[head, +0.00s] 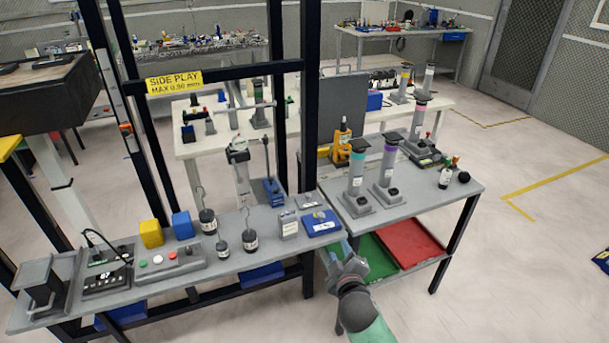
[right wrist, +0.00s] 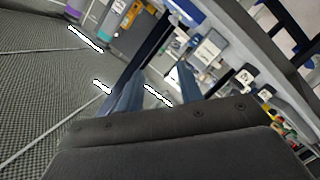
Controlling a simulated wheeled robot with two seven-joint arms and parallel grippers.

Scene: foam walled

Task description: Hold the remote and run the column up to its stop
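My right gripper (head: 338,256) is in front of the grey bench, near its front edge and left of the green tray. It also shows in the right wrist view (right wrist: 157,88), its two blue fingers apart with nothing between them. A grey control box (head: 168,262) with red, white and green buttons lies on the left bench. Beside it are dark panels (head: 106,270) with a black cable; I cannot tell which of these is the remote. A pale upright column (head: 68,205) stands at the left under a dark block (head: 45,95). My left gripper is not in view.
Hook weights (head: 208,222), a blue-and-white box (head: 321,223) and capped cylinders (head: 356,180) stand on the benches. Green (head: 372,258) and red (head: 408,243) trays sit below the right bench. Black frame posts (head: 310,90) rise behind.

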